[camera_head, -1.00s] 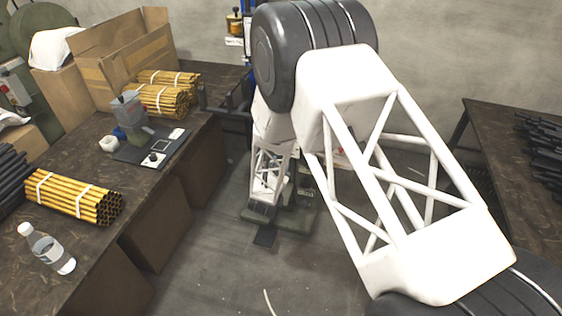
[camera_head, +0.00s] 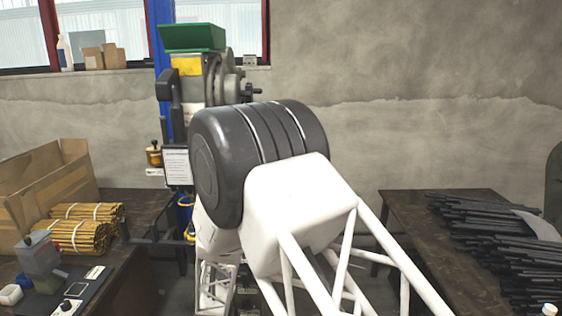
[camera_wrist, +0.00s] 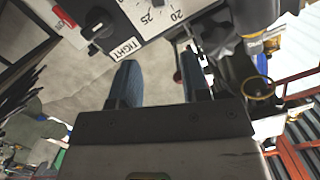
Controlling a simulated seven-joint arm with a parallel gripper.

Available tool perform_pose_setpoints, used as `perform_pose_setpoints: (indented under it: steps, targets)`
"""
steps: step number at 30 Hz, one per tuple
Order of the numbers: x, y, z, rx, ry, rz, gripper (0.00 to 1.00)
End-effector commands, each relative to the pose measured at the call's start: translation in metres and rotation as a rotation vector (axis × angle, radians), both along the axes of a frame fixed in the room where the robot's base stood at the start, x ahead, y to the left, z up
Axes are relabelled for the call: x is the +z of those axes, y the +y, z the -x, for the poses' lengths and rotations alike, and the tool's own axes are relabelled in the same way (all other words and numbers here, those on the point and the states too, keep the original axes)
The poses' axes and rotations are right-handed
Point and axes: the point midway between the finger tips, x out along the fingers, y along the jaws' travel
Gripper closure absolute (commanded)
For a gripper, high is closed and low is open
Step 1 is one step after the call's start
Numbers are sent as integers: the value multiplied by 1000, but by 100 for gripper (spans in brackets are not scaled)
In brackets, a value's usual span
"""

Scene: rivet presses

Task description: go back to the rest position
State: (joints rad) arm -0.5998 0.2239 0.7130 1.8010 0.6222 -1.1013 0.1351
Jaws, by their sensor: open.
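My gripper (camera_wrist: 160,82) shows in the wrist view with its two blue fingers apart and nothing between them. In the head view the gripper is hidden behind my own arm, whose white frame and dark joint fill the middle. A rivet press (camera_head: 195,85) with a green top stands behind my arm against the wall; its lower part is hidden. In the wrist view a pale control panel (camera_wrist: 145,18) with a black knob, a dial and a "TIGHT" label lies just beyond the fingers, apart from them.
A left bench holds bundles of yellow rods (camera_head: 82,235), a cardboard box (camera_head: 45,180) and a small grey device (camera_head: 40,258). A right bench (camera_head: 405,215) carries dark rods (camera_head: 490,235). A blue post (camera_head: 160,40) stands beside the press. Some floor between the benches is clear.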

Motion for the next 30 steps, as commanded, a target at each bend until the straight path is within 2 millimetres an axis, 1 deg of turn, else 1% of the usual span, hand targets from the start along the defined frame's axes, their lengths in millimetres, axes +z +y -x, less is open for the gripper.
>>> perform_pose_setpoints:
  steps: [1,8,14,20,23,30]
  targets:
    - [15,-9,-3,5,21,-5,57]
    - [70,-46,-5,56,145,-3,57]
    - [115,-81,5,100,249,8,57]
    - [155,-118,26,142,352,28,57]
    - [174,-138,40,161,402,41,57]
    - [215,-186,84,201,524,80,57]
